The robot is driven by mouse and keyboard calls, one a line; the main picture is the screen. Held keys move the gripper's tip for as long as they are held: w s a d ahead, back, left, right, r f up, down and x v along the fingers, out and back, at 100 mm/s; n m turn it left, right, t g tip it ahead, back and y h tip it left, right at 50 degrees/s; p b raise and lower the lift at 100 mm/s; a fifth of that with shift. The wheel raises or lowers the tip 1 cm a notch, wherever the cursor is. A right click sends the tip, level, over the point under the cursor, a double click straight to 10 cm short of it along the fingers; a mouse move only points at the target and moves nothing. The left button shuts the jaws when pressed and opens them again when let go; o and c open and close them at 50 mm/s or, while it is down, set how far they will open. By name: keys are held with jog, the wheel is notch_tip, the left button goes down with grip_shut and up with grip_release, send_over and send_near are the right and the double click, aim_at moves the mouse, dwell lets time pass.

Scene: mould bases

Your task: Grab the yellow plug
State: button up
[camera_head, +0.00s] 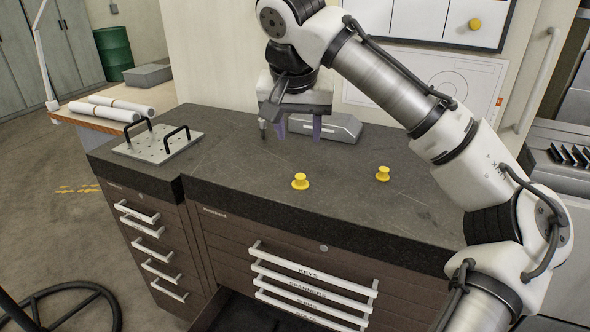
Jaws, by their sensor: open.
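Two yellow plugs stand upright on the dark countertop (235,185). One yellow plug (300,182) is near the middle of the counter, close to its front edge. The other yellow plug (383,174) is farther right, left of my arm. My gripper (296,130) hangs over the back part of the counter, behind and above the nearer plug. Its fingers point down, apart and empty. It touches neither plug.
A grey metal case (343,128) lies at the back behind my gripper. A perforated plate with two black handles (158,145) lies at the left. A drawer (240,312) below stands open. The counter around the plugs is clear.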

aim_at(300, 175)
jog(key=p+x, duration=0.3)
jog(key=x, duration=1)
jog(key=shift+s+f, duration=0.1)
jog(key=shift+f, duration=0.15)
grip_shut()
jog(key=shift+r, duration=0.1)
